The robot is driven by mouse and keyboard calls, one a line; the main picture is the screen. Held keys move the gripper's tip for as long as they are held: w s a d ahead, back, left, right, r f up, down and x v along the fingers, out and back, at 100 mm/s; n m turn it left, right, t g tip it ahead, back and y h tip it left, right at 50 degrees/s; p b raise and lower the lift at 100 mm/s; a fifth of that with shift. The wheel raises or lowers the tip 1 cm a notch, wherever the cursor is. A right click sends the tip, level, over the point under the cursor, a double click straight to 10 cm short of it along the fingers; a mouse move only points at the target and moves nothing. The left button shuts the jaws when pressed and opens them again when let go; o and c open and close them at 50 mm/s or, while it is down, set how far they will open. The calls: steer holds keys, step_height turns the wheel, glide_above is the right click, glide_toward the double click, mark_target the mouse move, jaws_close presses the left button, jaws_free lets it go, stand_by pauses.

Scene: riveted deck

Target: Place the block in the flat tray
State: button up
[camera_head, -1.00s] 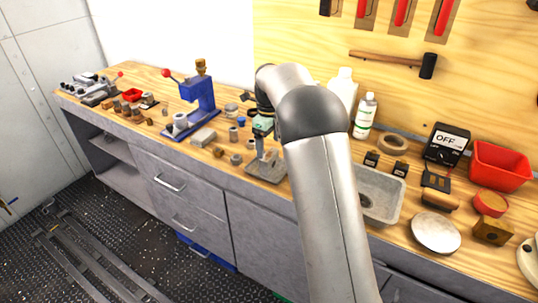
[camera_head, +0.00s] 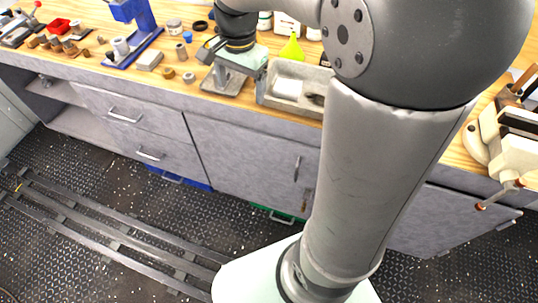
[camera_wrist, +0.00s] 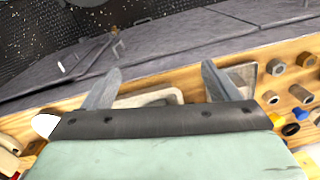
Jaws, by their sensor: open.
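My gripper (camera_head: 242,84) is open over the front of the bench, by a flat grey plate-like tray (camera_head: 212,84) and a deeper grey tray (camera_head: 268,100). In the wrist view, my gripper (camera_wrist: 158,78) has its two fingers spread with nothing held between them. The deeper tray's rim (camera_wrist: 150,98) shows below and between the fingers, and the flat tray (camera_wrist: 247,72) is beside the right finger. A pale grey block (camera_head: 149,60) lies on the bench left of my gripper, apart from it. I cannot tell for certain whether it is the task's block.
A cream machine (camera_head: 505,140) is at the right. My arm hides much of the right bench.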

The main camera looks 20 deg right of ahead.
steer(key=s+f+n, duration=0.3)
steer(key=s+n, duration=0.2)
steer(key=s, duration=0.3)
steer(key=s+f+n, duration=0.3)
steer(key=s+n, duration=0.3)
steer(key=s, duration=0.3)
steer(key=shift+s+a, duration=0.15)
steer(key=shift+a, duration=0.05)
